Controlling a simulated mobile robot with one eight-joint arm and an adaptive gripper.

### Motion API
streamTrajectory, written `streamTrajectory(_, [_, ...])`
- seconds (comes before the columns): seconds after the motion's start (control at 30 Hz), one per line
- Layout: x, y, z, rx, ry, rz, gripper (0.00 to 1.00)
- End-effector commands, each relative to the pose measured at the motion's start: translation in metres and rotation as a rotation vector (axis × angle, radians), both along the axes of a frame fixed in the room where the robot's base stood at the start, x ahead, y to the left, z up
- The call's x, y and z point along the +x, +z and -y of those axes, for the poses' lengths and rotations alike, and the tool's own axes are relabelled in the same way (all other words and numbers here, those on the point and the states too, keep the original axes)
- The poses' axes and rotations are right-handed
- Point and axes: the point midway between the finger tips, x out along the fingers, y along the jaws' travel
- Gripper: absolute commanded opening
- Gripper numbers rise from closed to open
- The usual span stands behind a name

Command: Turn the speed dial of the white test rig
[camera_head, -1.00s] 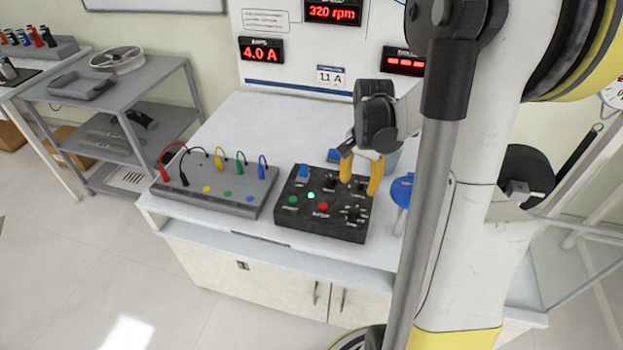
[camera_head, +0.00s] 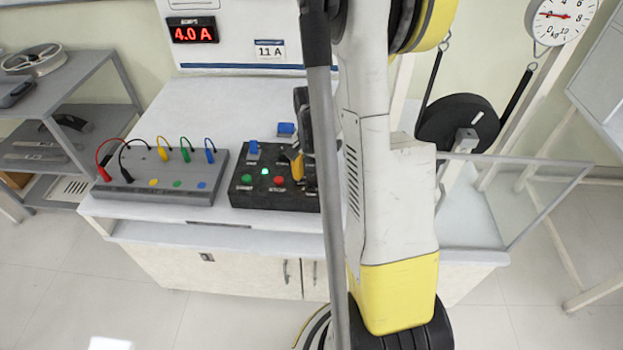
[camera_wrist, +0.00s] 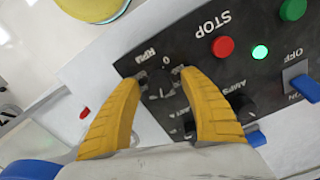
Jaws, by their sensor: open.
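The white test rig (camera_head: 250,98) carries a black control box (camera_head: 236,197), whose face fills the middle of the wrist view (camera_wrist: 190,42). The black speed dial (camera_wrist: 160,86), marked RPM and 0, sits between my gripper's fingertips (camera_wrist: 157,76). The yellow fingers are open, one on each side of the dial. I cannot tell whether they touch it. In the head view my arm hides the dial and most of my gripper; one yellow finger (camera_head: 298,166) shows above the box.
The box also has a red STOP button (camera_wrist: 223,46), a lit green lamp (camera_wrist: 260,52), an AMPS knob (camera_wrist: 243,106) and a blue switch (camera_wrist: 304,86). A grey socket box with cables (camera_head: 160,180) stands to its left. A display (camera_head: 194,30) reads 4.0 A.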

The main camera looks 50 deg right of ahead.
Motion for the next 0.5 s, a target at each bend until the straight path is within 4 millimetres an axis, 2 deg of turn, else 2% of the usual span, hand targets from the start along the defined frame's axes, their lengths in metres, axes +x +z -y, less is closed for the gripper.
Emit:
streamTrajectory(0.1, [0.0001, 0.0004, 0.0, 0.0, 0.0, 0.0, 0.5])
streamTrajectory(0.27, [0.0001, 0.0005, 0.0001, 0.0, 0.0, 0.0, 0.01])
streamTrajectory(0.5, [0.0002, 0.0005, 0.0, 0.0, 0.008, 0.0, 0.0])
